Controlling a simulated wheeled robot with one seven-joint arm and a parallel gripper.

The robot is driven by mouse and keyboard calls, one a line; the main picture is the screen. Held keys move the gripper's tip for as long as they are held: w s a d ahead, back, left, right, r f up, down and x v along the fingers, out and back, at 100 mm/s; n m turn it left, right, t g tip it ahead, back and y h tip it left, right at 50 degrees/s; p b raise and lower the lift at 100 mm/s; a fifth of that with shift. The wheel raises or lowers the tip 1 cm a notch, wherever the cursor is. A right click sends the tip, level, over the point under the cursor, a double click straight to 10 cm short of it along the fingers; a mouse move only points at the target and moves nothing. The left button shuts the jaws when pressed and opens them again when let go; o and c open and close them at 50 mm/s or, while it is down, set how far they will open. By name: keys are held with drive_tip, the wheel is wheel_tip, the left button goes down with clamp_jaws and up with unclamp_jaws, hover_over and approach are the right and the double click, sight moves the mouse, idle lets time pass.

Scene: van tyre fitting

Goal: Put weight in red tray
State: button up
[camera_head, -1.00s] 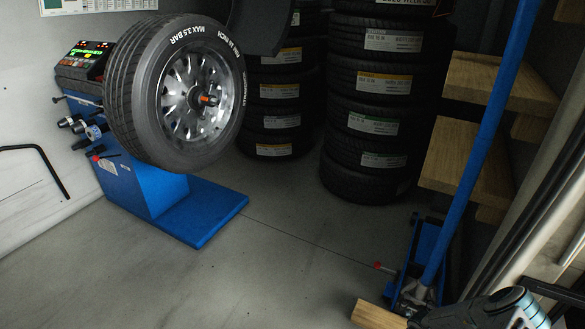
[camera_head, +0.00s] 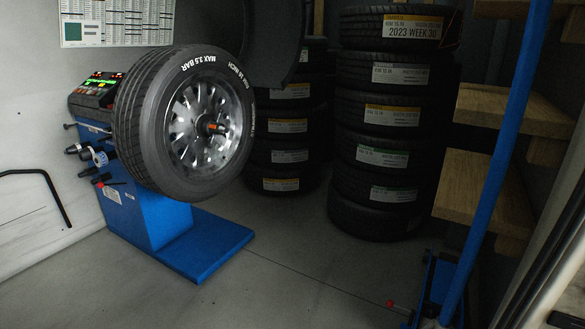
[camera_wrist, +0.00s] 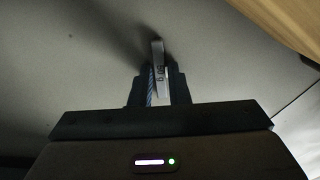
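In the wrist view, a small grey metal weight (camera_wrist: 158,58) with printed marks stands upright between the dark fingers of my gripper (camera_wrist: 160,78). The fingers close on its lower part from both sides, and its upper end sticks out past them. A grey surface lies beyond it; I cannot tell how far away. My gripper does not show in the head view. No red tray is visible in either view.
A blue wheel balancer (camera_head: 150,215) carries a mounted tyre (camera_head: 150,110) at left. Stacked tyres (camera_head: 385,145) stand at the back. Wooden steps (camera_head: 485,190) and a slanting blue pole (camera_head: 500,150) are at right. The middle floor (camera_head: 270,285) is clear.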

clamp_jaws()
drive_tip(key=shift+r+p, duration=2.3)
drive_tip(key=shift+r, duration=0.75)
drive_tip(key=shift+a+f, duration=0.1)
